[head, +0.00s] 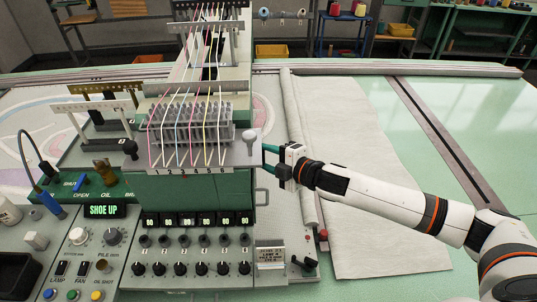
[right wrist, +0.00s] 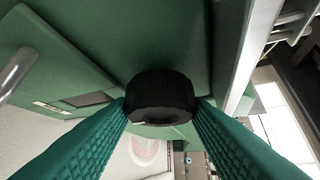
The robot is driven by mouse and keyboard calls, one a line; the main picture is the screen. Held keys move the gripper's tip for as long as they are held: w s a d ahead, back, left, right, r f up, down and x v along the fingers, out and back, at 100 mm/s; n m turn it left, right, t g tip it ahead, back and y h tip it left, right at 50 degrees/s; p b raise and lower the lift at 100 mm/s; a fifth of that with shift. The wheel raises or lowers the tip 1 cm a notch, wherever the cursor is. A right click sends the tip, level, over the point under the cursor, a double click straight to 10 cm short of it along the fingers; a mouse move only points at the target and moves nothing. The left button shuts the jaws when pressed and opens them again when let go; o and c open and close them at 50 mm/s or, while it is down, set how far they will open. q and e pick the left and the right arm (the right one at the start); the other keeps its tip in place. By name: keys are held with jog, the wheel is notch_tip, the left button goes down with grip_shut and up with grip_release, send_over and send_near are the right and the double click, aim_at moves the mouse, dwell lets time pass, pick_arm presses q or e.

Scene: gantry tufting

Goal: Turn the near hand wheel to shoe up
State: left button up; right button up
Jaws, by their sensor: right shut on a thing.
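The near hand wheel shows in the right wrist view as a black, round, ridged knob (right wrist: 161,92) on the green machine housing (right wrist: 150,35). My right gripper (head: 266,156) reaches in from the right, at the right side of the tufting head. Its green fingers are shut on the knob, one on each side. In the head view the wheel cannot be made out. The green display (head: 104,211) on the left of the panel reads SHOE UP. My left gripper is not in view.
A grey ball-topped lever (head: 249,144) stands on the top plate just left of my right gripper. Yarn strands (head: 188,105) run down the head. A control panel with several black knobs (head: 202,269) lies in front. A white cloth (head: 360,180) lies at the right.

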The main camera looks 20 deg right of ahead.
jog(key=shift+m+g, duration=0.3)
jog(key=shift+g, duration=0.1)
dwell(0.3)
jog(key=o, duration=1)
jog(key=b+v, duration=0.5)
jog(key=v, duration=0.7)
jog(key=shift+a+r, duration=0.1)
